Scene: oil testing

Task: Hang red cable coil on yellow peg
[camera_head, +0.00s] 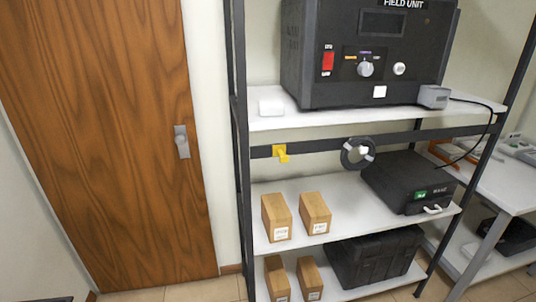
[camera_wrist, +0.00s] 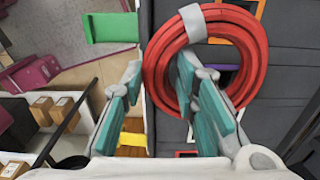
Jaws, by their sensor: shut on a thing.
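The red cable coil (camera_wrist: 253,58) is in the wrist view, a thick ring bound with a grey band at its top. My gripper (camera_wrist: 160,72) is shut on the left side of the coil. Its right teal finger passes through the ring's opening and its left finger is outside. The yellow peg (camera_head: 280,152) is in the head view, on the left part of the shelf rack's dark crossbar, with nothing hanging on it. Neither the red coil nor my gripper shows in the head view.
A black coil (camera_head: 346,158) hangs right of the yellow peg on the same bar. Above is a shelf with the field unit (camera_head: 350,60); below are cardboard boxes (camera_head: 315,212) and a black case (camera_head: 408,180). Dark grey drawers (camera_wrist: 290,70) lie behind the red coil.

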